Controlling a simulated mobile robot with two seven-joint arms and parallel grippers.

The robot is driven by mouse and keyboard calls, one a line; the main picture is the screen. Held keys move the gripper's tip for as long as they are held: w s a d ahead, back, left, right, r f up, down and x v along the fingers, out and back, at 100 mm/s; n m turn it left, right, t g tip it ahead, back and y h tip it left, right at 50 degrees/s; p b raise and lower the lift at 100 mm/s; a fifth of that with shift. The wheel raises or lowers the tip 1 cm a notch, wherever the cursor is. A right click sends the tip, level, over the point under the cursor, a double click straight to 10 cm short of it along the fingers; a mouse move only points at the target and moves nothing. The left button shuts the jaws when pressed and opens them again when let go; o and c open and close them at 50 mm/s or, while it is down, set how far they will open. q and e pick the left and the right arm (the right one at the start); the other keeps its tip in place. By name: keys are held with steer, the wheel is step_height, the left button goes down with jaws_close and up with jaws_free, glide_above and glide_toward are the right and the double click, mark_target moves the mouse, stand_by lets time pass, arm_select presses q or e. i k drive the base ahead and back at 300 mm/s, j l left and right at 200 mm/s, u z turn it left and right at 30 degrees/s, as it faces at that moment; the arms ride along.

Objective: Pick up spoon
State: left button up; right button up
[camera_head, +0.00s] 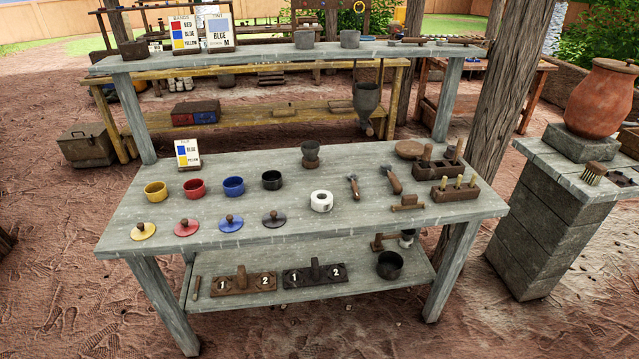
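No thing shows clearly as a spoon at this distance. Two small handled tools lie on the grey work table (140,205), right of its middle. The left tool (354,187) is small and dark with a pale part. The right tool (392,180) has a brown handle. I cannot tell whether either is the spoon. Neither of my grippers is in view.
Yellow (156,191), red (194,188), blue (233,186) and black (271,180) pots stand in a row, lids in front. Wooden holders (455,190) stand right. A raised shelf (270,56) spans the back. A post (505,100) stands behind.

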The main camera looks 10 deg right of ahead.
mark_target(351, 177)
steer(key=i+l+u, duration=0.1)
steer(key=l, duration=0.25)
steer(key=i+l+u, duration=0.1)
steer(key=i+l, duration=0.15)
steer(key=l, duration=0.15)
steer(key=i+l+u, duration=0.1)
steer(key=l, duration=0.3)
steer(key=i+l+u, duration=0.1)
steer(key=l, duration=0.3)
steer(key=i+l+u, duration=0.1)
steer(key=l, duration=0.3)
steer(key=i+l+u, duration=0.1)
steer(key=i+l, duration=0.15)
steer(key=l, duration=0.2)
